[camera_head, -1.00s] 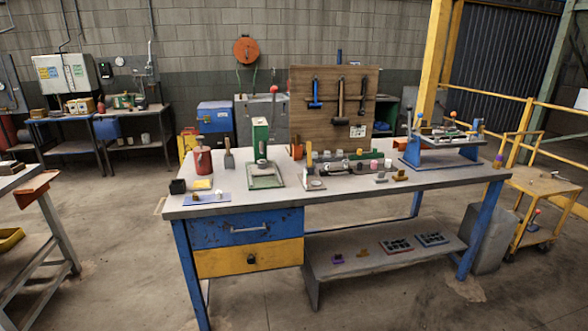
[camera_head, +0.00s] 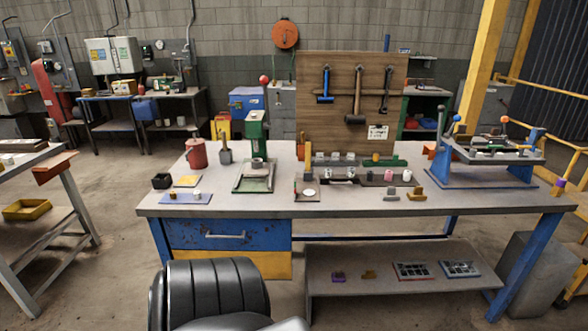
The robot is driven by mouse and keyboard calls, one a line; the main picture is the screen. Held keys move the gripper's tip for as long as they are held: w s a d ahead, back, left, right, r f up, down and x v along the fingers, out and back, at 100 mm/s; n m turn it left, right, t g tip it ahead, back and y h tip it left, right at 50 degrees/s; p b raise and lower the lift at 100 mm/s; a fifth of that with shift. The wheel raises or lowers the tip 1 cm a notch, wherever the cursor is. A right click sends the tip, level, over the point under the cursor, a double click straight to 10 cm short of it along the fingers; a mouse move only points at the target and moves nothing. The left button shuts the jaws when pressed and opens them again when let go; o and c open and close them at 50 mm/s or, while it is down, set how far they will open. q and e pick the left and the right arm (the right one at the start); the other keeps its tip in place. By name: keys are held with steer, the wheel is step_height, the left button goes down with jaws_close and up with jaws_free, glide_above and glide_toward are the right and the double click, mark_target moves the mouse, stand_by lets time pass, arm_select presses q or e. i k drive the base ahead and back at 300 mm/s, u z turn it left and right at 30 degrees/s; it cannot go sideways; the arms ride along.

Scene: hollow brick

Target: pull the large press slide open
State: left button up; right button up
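A large blue press frame (camera_head: 490,165) stands on the right end of the workbench. It carries a flat plate with small parts on top, and has levers with blue and orange knobs. I cannot tell from here how far any slide on it is drawn out. A smaller green press (camera_head: 256,150) with a red-knobbed lever stands left of centre on the bench. Neither of my grippers is in view. Only a black ribbed part of my own arm shows at the bottom, in front of the drawers.
The workbench (camera_head: 350,207) spans the middle, with small blocks, a red can (camera_head: 196,153) and a tool board (camera_head: 350,90) at its back. A lower shelf (camera_head: 390,285) juts out under it. A grey table (camera_head: 30,170) stands at left. A yellow railing is at right.

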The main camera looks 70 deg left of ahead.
mark_target(254, 169)
steer(key=u, duration=0.15)
steer(key=i, duration=0.8)
steer(key=u, duration=1.15)
steer(key=i, duration=0.8)
steer(key=u, duration=0.9)
